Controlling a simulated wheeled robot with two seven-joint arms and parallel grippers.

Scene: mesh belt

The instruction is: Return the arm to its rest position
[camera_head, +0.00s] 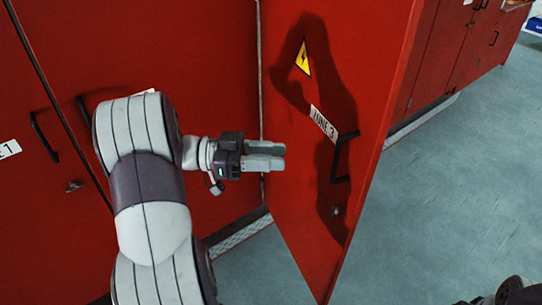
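My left arm (150,180) comes in from the lower left and reaches up in front of the red cabinet. My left gripper (284,156) points to the right, near the inner side of the opening between the cabinet front and the swung-out door. Its two grey fingers show close together, nearly overlapping in this view, and I see nothing held between them. I cannot tell how far apart they are. A dark part at the lower right corner (518,292) may belong to my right arm; no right gripper shows clearly.
A red cabinet door (290,110) marked ZONE 3, with a black handle (343,158) and a yellow warning sign (303,60), stands open to the right of my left gripper. Closed red doors (40,80) are at left. Grey floor (450,200) is clear at right.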

